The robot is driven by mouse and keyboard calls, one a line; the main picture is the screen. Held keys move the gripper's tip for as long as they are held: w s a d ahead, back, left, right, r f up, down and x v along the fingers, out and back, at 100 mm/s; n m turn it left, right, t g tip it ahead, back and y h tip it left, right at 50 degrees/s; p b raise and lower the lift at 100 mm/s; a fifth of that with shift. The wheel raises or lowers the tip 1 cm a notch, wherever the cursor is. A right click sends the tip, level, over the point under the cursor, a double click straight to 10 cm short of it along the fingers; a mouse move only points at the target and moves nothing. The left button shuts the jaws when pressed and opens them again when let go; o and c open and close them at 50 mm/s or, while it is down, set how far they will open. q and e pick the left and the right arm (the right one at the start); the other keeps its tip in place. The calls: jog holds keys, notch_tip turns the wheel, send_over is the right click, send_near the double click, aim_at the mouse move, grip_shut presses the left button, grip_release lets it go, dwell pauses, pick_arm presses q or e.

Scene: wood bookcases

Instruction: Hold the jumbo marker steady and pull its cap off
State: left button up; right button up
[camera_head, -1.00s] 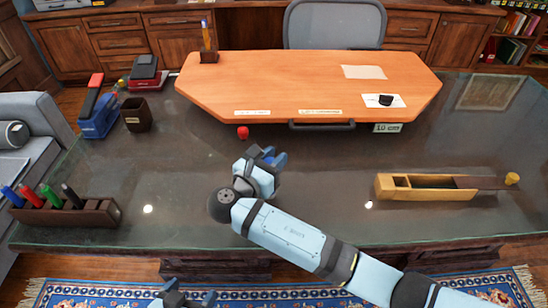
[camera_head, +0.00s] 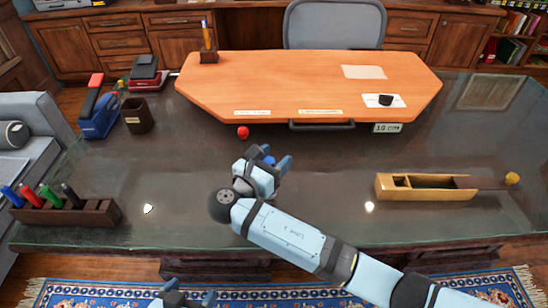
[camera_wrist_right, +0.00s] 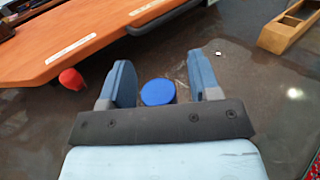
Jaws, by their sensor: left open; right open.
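A round blue top (camera_wrist_right: 157,91), apparently the jumbo marker's end seen from above, lies between my right gripper's fingers in the right wrist view. In the head view only a small blue patch (camera_head: 267,159) shows there; the rest is hidden behind the hand, and I cannot tell cap from body. My right gripper (camera_head: 264,165) is open over the middle of the glass desk; it also shows in the wrist view (camera_wrist_right: 161,88). My left gripper (camera_head: 187,299) is open at the bottom edge, away from the marker.
A small red object (camera_head: 243,132) stands close behind the right gripper. The orange raised board (camera_head: 300,85) is behind. A rack (camera_head: 75,212) of colored markers is at left, a brown cup (camera_head: 138,115) behind it. A wooden box (camera_head: 425,194) lies at right. Glass between is clear.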

jog(key=v, duration=1.2)
